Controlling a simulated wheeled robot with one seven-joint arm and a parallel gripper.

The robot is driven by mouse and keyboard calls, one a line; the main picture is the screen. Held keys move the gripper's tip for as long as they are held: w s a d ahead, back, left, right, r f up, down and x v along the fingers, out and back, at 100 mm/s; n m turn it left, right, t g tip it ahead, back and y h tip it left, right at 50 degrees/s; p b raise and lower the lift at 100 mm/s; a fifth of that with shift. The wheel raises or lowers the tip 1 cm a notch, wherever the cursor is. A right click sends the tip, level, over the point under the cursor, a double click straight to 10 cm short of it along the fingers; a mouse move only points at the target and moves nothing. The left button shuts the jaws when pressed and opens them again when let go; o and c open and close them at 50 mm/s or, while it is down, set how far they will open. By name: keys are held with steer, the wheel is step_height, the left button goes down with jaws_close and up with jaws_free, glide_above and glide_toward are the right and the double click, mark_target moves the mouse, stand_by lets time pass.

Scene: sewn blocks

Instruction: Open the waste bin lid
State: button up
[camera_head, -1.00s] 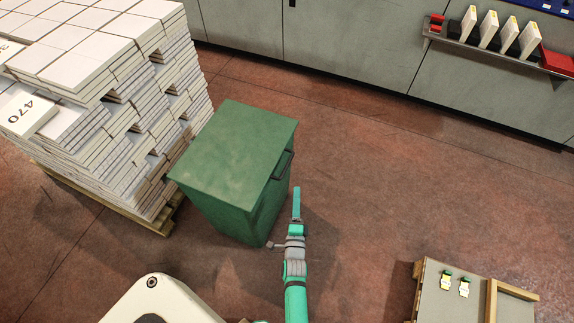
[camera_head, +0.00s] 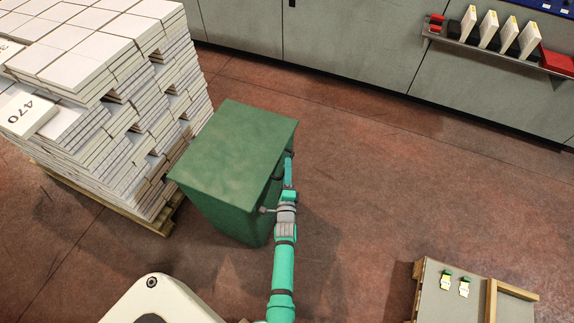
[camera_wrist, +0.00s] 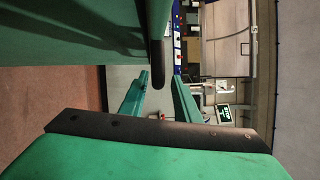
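The green waste bin (camera_head: 235,150) stands on the floor left of centre in the head view, its flat lid shut. A dark handle (camera_head: 279,173) sits on its right side, partly hidden by my gripper. My gripper (camera_head: 288,160) is beside that side, close to the handle. In the wrist view the bin's green side (camera_wrist: 60,30) fills the upper left, with the dark handle (camera_wrist: 157,45) near my fingertips. My two teal fingers (camera_wrist: 160,80) are apart, with nothing held between them. I cannot tell whether the handle touches a finger.
A pallet stacked with white blocks (camera_head: 120,110) stands close on the bin's left. A wooden crate (camera_head: 450,290) is at the lower right. Grey cabinets (camera_head: 340,45) and a shelf (camera_head: 500,50) line the back. The floor (camera_head: 400,180) right of the bin is clear.

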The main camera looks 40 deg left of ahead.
steer(key=shift+x, duration=0.8)
jaws_close()
steer(key=shift+r, duration=0.1)
